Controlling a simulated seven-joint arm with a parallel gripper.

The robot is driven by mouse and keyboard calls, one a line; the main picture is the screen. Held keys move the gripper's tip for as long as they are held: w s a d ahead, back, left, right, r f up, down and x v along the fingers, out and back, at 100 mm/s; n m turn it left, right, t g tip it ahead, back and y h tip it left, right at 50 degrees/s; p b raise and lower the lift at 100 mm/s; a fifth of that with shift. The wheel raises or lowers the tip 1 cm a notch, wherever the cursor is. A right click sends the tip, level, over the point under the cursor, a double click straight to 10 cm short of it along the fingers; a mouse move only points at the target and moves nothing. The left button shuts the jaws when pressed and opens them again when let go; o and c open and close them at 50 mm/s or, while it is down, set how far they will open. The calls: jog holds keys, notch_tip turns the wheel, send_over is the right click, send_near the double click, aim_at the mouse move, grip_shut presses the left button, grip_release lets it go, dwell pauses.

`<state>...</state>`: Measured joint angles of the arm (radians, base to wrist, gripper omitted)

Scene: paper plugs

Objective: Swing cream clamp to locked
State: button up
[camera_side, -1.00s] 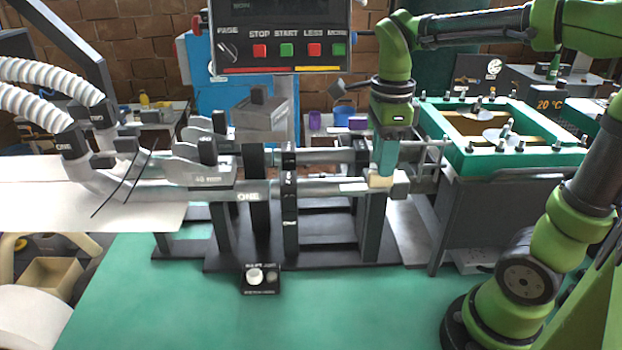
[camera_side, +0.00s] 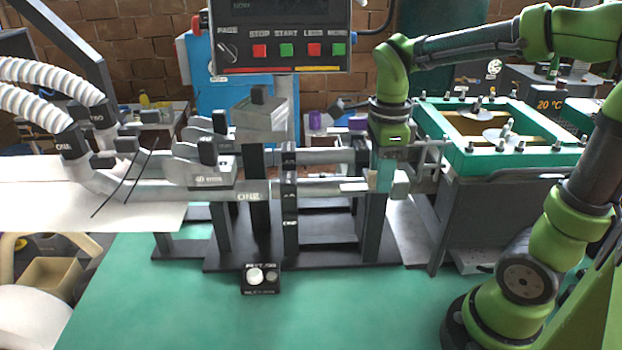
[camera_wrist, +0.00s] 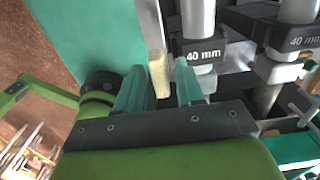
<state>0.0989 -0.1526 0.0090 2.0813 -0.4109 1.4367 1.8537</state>
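The cream clamp shows in the side view as a short pale bar (camera_side: 354,187) along the top of the front grey tube's right end. In the wrist view it is a cream bar (camera_wrist: 157,70) reaching down between my fingertips. My gripper (camera_side: 383,180) points down at the tube's right end, its teal fingers hiding part of the clamp there. In the wrist view my gripper (camera_wrist: 160,78) is open, with one finger on each side of the cream bar. Gaps show beside the bar, so it does not look gripped.
Two grey tubes with "40 mm" blocks (camera_wrist: 202,52) lie close beside my fingers. Black upright supports (camera_side: 290,215) hold the tubes. A control panel (camera_side: 282,40) hangs above, and a green-framed bath (camera_side: 480,158) stands to the right.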

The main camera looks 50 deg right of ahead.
grip_shut()
jog(key=m, duration=1.3)
jog(key=shift+m, duration=0.3)
jog(key=shift+o, duration=0.4)
grip_release()
